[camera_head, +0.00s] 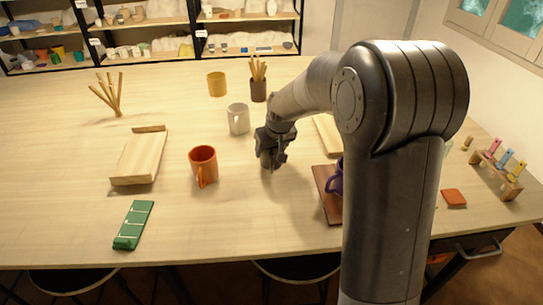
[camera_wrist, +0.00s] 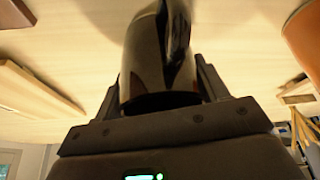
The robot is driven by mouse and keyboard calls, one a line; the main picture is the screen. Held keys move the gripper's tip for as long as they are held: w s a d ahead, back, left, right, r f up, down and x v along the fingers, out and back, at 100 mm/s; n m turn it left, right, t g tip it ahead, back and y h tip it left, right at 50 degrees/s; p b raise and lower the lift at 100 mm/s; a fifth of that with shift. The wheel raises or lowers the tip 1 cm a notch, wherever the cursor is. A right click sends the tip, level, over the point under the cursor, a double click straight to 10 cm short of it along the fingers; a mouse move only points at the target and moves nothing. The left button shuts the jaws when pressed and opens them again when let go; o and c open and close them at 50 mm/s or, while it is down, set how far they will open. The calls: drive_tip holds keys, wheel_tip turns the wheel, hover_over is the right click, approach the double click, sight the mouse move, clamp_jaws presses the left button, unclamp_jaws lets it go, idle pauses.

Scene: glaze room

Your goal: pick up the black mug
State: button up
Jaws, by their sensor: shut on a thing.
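The black mug (camera_wrist: 142,58) fills the middle of the wrist view, glossy and dark, between the fingers of my gripper (camera_wrist: 160,82). The gripper is shut on it. In the head view my gripper (camera_head: 271,158) is low over the middle of the table, right of the orange mug and below the white mug. There the black mug is hard to tell apart from the dark gripper. I cannot tell whether it touches the table.
An orange mug (camera_head: 203,162), a white mug (camera_head: 238,119) and a yellow mug (camera_head: 217,84) stand nearby. A purple mug (camera_head: 337,180) is on a brown board (camera_head: 328,207), partly behind my arm. A wooden board (camera_head: 140,158) lies left. The front middle table is clear.

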drive_tip(key=shift+c, duration=0.6)
